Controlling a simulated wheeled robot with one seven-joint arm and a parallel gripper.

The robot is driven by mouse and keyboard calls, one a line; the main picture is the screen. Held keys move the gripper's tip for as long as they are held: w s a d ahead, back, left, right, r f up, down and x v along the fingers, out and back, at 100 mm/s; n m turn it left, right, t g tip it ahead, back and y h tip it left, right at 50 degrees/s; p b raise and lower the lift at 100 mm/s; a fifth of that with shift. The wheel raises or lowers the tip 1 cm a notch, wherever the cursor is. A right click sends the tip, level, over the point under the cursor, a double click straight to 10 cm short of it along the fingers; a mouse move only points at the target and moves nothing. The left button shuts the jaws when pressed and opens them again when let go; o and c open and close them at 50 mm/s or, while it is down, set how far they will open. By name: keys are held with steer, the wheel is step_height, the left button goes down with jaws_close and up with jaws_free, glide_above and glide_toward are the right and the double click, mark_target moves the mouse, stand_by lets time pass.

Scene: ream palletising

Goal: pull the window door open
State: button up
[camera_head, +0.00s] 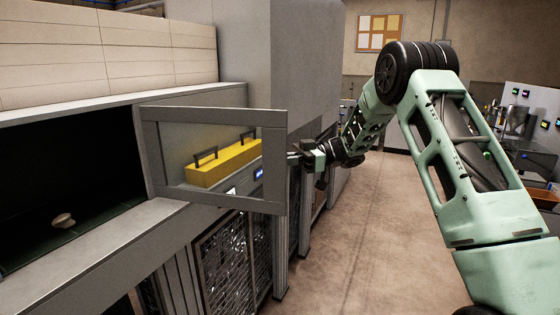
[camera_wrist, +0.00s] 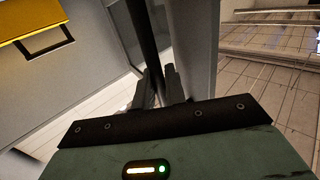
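The window door (camera_head: 215,112), a grey frame around a clear pane, stands swung out from the dark opening of the grey machine at left. My gripper (camera_head: 298,155) is at the door's free right edge. In the wrist view its two fingers (camera_wrist: 160,88) sit close together on either side of a dark upright bar (camera_wrist: 146,35), which looks like the door's handle, beside the grey door frame (camera_wrist: 196,45). They appear closed on it; the exact contact is partly hidden. The handle is hard to make out in the head view.
A yellow box with black handles (camera_head: 222,163) shows through the pane; it also shows in the wrist view (camera_wrist: 35,17). A small pale object (camera_head: 63,220) lies inside the dark opening. Wire-mesh panels (camera_head: 225,265) are below. The floor (camera_head: 365,230) at right of the machine is clear.

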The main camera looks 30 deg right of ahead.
steer(key=o, duration=0.3)
steer(key=shift+a, duration=0.2)
steer(key=shift+d, duration=0.1)
steer(key=shift+s+d+b, duration=0.55)
steer(key=shift+d+b, duration=0.3)
steer(key=shift+d, duration=2)
steer(key=shift+s+d+b, duration=0.55)
steer(key=shift+d+b, duration=0.25)
steer(key=shift+d, duration=2)
steer(key=shift+s+d+b, duration=0.55)
steer(key=shift+d+b, duration=0.3)
steer(key=shift+d, duration=2)
